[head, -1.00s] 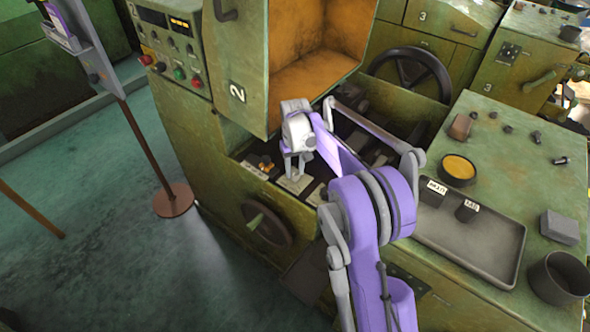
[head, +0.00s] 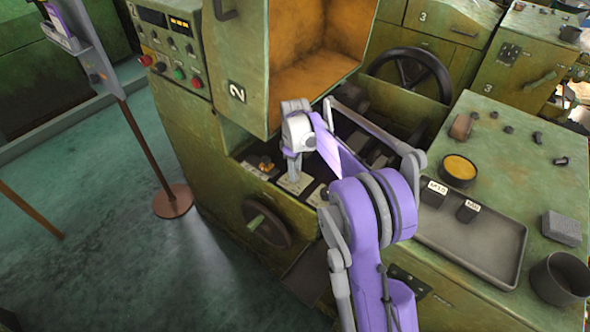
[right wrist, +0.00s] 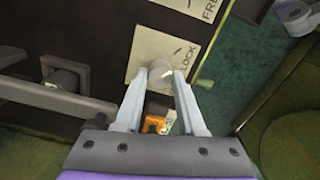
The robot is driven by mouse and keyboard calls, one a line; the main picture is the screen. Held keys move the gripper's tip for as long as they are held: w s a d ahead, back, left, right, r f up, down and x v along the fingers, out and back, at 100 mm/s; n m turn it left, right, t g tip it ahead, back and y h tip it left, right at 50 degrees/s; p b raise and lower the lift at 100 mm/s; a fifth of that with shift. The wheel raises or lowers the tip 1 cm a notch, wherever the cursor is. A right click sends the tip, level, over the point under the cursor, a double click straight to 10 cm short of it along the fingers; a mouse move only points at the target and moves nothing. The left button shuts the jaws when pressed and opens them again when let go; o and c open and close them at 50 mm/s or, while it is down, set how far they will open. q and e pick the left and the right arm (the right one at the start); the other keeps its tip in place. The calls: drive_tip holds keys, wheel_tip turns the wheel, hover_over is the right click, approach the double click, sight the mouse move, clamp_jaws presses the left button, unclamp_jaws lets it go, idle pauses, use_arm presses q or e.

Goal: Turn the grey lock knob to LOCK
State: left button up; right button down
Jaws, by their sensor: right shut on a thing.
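The grey lock knob (right wrist: 160,72) shows as a pale round knob on a light plate (right wrist: 143,46) in the right wrist view. The word LOCK is printed beside it, and a dark line mark is on the plate. My right gripper (right wrist: 165,82) is shut on the knob, one finger on each side. In the head view the right gripper (head: 292,176) reaches down to the plate (head: 291,187) on the machine and hides the knob. I cannot tell which way the knob is turned. My left gripper is not in view.
An orange part (right wrist: 153,124) sits close by the fingers. Another plate (right wrist: 206,8) reads FREE. A dark square post with a grey lever (right wrist: 50,95) is at the left of the wrist view. The open machine door (head: 237,65) rises just behind the gripper. A handwheel (head: 267,222) is below.

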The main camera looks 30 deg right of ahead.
drive_tip(key=shift+n, duration=0.3)
idle(0.4)
drive_tip(key=c, duration=0.5)
unclamp_jaws()
drive_tip(key=shift+r, duration=0.1)
wheel_tip(320, 180, up, 11)
drive_tip(key=shift+p, duration=0.4)
